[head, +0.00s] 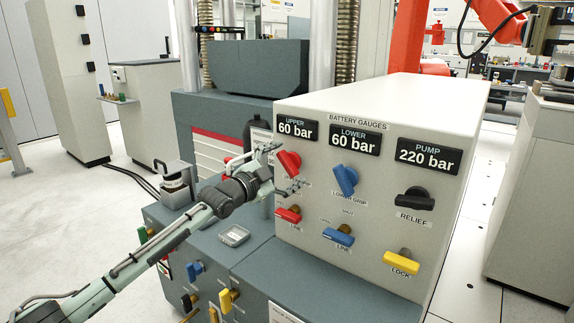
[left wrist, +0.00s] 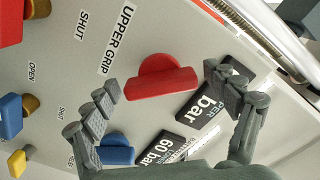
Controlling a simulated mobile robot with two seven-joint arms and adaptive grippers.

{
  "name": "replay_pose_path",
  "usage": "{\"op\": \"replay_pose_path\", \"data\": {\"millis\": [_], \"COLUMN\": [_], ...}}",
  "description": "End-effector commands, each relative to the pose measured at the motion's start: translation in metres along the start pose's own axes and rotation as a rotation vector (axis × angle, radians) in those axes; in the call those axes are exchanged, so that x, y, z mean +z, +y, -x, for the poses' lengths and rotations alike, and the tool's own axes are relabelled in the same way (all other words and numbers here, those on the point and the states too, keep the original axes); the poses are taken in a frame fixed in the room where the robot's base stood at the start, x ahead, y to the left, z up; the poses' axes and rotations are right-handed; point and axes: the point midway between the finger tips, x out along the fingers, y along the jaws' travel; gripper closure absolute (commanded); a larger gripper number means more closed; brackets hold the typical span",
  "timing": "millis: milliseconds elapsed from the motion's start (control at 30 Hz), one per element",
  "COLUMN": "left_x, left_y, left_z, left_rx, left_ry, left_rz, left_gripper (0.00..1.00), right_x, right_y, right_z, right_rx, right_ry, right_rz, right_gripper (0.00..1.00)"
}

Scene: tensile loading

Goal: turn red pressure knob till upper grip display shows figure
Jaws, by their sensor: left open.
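The red pressure knob (head: 289,163) is on the front of the pale gauge box, below the upper grip display (head: 297,128), which reads 60 bar. In the left wrist view the red knob (left wrist: 160,84) shows beside the label UPPER GRIP, its bar lying between my finger sides. My left gripper (head: 279,168) is open around or just in front of the knob; contact cannot be told. It also shows in the left wrist view (left wrist: 165,85) with fingers spread. The upper display (left wrist: 202,110) is partly hidden there by a finger. My right gripper is not seen.
The lower display (head: 360,140) reads 60 bar and the pump display (head: 428,155) reads 220 bar. A blue knob (head: 345,180), black relief knob (head: 414,197), red line valve (head: 288,214), blue line valve (head: 339,236) and yellow lock handle (head: 401,262) are close by.

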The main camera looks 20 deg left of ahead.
Motion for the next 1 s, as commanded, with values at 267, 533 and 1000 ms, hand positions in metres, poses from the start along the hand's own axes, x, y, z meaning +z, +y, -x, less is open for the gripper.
{"op": "replay_pose_path", "data": {"millis": [267, 533, 1000], "left_x": [0.0, 0.0, -0.001], "left_y": [0.0, 0.0, -0.002], "left_z": [0.0, 0.001, 0.001], "left_rx": [0.0, 0.0, 0.0], "left_ry": [0.0, -0.001, -0.002], "left_rz": [0.0, 0.001, 0.185], "left_gripper": [0.41, 0.64, 0.64], "right_x": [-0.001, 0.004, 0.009], "right_y": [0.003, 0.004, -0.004], "right_z": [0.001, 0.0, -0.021], "right_rx": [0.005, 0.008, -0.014], "right_ry": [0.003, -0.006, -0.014], "right_rz": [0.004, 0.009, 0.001], "right_gripper": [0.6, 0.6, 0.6]}}
